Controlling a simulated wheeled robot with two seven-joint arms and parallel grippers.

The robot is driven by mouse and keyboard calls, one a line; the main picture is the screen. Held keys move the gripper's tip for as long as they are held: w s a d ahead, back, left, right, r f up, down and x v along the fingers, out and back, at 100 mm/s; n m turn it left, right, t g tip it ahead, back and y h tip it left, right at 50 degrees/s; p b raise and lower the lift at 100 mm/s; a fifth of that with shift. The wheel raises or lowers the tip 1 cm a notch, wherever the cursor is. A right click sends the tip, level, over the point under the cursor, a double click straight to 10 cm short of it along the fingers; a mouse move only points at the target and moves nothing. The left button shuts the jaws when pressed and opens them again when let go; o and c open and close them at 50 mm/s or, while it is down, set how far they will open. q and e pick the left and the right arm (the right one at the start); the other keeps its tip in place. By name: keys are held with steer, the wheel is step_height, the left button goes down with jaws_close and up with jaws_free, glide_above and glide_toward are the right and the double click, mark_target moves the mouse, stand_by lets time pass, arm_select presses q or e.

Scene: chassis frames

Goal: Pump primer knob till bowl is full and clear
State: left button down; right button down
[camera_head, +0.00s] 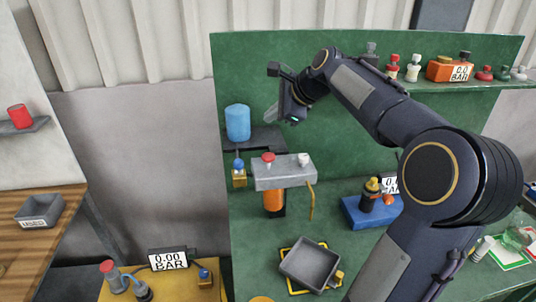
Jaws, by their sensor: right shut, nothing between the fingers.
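A grey filter head (284,174) is mounted on the green panel, with a red knob (268,158) on its top left and a pale knob (304,159) on its top right. I cannot tell for sure which is the primer knob. An orange cylinder with a dark lower end (274,203) hangs under the head, and its fill cannot be made out. My right gripper (283,114) is shut and empty, above the filter head and apart from both knobs. My left gripper is out of view.
A blue container (238,122) stands on a dark shelf left of the head. A grey tray (310,264) lies below it. A blue block with a dark fitting (370,211) is at right, partly behind my right arm. A gauge reading 0.00 BAR (168,259) stands lower left.

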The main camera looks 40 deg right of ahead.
steer(key=shift+f, duration=0.15)
steer(key=b, duration=0.7)
glide_above(268, 155)
steer(key=s, duration=0.1)
steer(key=f, duration=0.6)
steer(key=shift+s+d+f, duration=0.15)
steer(key=shift+d+f, duration=0.1)
steer(key=shift+f, duration=0.05)
steer(key=shift+f+b, duration=0.75)
steer(key=shift+f, duration=0.2)
steer(key=shift+f, duration=0.15)
steer(key=shift+f, duration=0.3)
steer(key=shift+f+b, duration=0.75)
steer(key=shift+f, duration=0.3)
stand_by(0.9)
steer(key=shift+r, duration=0.1)
steer(key=shift+r+p, duration=1.35)
steer(key=shift+p, duration=0.05)
